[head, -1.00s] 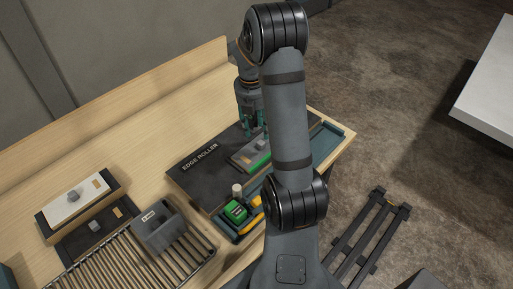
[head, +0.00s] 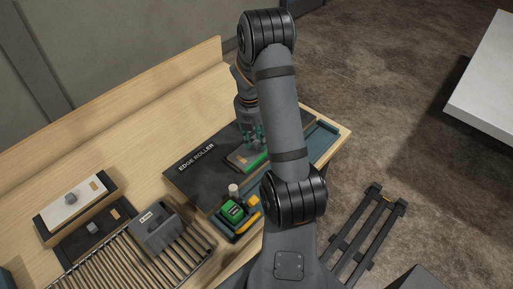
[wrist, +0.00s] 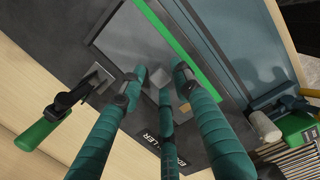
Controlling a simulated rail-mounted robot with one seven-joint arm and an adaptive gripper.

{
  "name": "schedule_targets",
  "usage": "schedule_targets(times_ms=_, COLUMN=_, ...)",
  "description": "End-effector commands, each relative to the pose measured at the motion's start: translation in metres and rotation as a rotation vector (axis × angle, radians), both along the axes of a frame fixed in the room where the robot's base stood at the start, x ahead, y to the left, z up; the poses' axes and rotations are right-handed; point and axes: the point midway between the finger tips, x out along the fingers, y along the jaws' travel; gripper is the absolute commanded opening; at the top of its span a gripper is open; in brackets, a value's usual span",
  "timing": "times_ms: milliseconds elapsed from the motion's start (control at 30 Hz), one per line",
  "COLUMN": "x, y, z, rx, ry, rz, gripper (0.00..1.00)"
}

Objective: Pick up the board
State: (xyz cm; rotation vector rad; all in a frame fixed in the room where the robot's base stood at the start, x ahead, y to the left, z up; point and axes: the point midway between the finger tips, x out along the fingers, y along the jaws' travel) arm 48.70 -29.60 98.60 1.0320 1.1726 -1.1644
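The board (head: 240,160) is a flat grey panel with a green strip along one long edge, lying on the black mat marked EDGE ROLLER (head: 192,178). It also shows in the wrist view (wrist: 125,45), with a small grey knob (wrist: 158,75) in its middle and an orange tag beside it. My gripper (wrist: 160,80) has three teal fingers pointing down at the board, spread around the knob with gaps visible. In the head view my gripper (head: 252,138) is low over the board and hides the knob.
A clamp with a green handle (wrist: 42,133) stands by the board. A teal tray holds a green box (head: 234,210), yellow items and a white cylinder (head: 233,190). A pale knobbed board (head: 75,202), grey box (head: 155,229) and roller conveyor (head: 120,262) are at left.

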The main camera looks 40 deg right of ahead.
Motion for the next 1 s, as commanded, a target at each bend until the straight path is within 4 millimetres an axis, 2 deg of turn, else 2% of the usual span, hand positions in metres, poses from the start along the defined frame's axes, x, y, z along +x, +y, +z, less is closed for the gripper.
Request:
schedule_targets(times_ms=500, x=0.0001, y=0.0000, z=0.0003, rx=0.000, ry=0.000, rz=0.000, gripper=0.00)
schedule_targets(times_ms=1000, x=0.0008, y=-0.0006, z=0.0049, rx=-0.002, ry=-0.002, rz=-0.001, gripper=0.00)
